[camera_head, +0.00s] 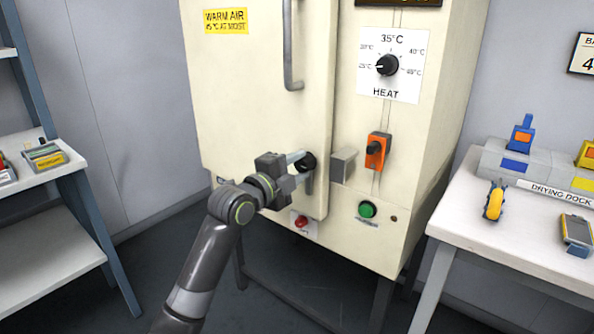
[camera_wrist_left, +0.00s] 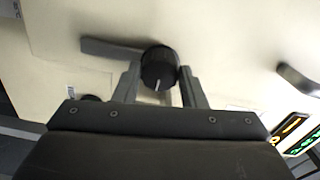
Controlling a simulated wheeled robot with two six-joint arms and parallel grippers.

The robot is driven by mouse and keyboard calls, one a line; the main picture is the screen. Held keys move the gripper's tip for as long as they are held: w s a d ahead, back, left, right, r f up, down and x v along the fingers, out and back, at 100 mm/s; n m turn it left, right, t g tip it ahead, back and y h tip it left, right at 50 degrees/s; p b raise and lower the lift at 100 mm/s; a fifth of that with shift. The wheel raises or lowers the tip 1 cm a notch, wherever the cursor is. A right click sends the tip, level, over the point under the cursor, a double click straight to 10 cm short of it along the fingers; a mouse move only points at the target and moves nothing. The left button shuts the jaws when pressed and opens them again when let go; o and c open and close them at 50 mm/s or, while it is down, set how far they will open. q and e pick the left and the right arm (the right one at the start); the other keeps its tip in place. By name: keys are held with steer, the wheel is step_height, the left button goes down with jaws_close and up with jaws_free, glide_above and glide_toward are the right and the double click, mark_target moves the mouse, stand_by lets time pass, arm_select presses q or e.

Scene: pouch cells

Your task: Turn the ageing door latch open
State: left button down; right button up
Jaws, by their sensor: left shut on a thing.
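The door latch (camera_head: 309,161) is a round black knob on the right edge of the cream cabinet door (camera_head: 260,100). Its grey lever hangs down below the knob in the head view. My left gripper (camera_head: 300,166) is shut on the knob, one finger on each side. In the left wrist view the black knob (camera_wrist_left: 158,70), with a white mark on its face, sits between the fingertips of my left gripper (camera_wrist_left: 160,86). The dark lever (camera_wrist_left: 112,48) extends to the left there. The door looks shut. My right gripper is out of view.
A grey block (camera_head: 343,165) stands right of the latch. A vertical handle (camera_head: 291,45) is above. A white table (camera_head: 480,235) stands at right, shelves (camera_head: 50,225) at left.

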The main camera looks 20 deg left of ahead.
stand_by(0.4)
arm_select(q)
steer(key=c, duration=0.9)
jaws_free()
steer(key=shift+s+a, duration=0.1)
steer(key=shift+s, duration=0.25)
steer(key=p+v, duration=0.2)
steer(key=v, duration=1.4)
steer(key=shift+s, duration=0.35)
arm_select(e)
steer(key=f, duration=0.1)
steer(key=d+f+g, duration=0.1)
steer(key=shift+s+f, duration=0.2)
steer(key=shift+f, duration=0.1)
arm_select(q)
steer(key=shift+a, duration=0.1)
